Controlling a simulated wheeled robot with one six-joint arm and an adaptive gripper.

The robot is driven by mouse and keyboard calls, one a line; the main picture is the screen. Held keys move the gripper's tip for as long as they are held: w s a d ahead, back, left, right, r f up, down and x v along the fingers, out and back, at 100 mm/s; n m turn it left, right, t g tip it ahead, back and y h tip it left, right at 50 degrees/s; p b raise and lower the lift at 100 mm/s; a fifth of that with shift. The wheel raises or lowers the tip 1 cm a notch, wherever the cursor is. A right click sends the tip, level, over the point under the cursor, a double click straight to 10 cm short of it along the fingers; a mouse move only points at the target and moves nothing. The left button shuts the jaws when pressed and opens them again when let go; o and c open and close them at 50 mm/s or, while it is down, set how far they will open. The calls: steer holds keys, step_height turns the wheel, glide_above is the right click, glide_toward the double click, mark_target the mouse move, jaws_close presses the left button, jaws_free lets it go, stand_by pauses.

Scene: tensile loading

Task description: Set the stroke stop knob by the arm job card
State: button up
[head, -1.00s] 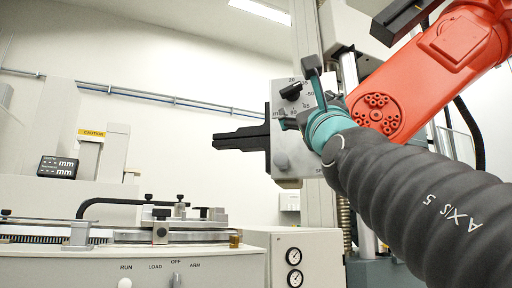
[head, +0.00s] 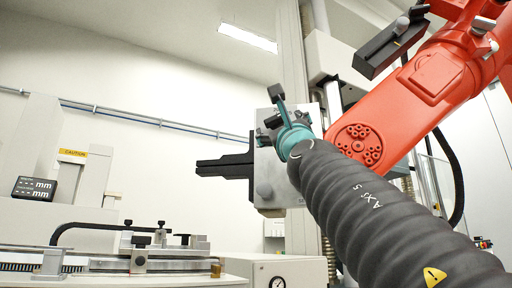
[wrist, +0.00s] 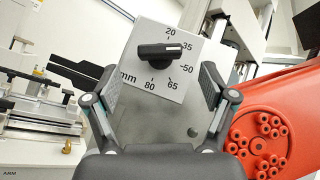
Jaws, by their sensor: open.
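The stroke stop knob (wrist: 160,51) is a black bar knob with a white pointer mark on a pale dial plate (wrist: 140,75), marked in mm from 20 to 80. In the wrist view its mark points right, about at 35. My gripper (wrist: 158,78) is open and empty, its two fingers spread either side of the plate, facing the knob. I cannot tell the remaining gap. In the head view my gripper (head: 282,118) is in front of the plate (head: 270,190) and mostly hides the knob. I see no arm job card.
A black bracket (head: 225,167) juts left from the plate's box. A bench machine (head: 130,262) with rail and clamps stands at lower left, beside a mm readout (head: 35,188). A gauge cabinet (head: 290,270) is below.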

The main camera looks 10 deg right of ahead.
mark_target(276, 119)
steer(key=p+x, duration=0.3)
steer(key=x, duration=0.2)
steer(key=shift+r, duration=0.1)
steer(key=shift+w+r+p, duration=0.3)
steer(key=shift+w+p, duration=0.1)
steer(key=shift+w, duration=0.1)
steer(key=c, duration=1.2)
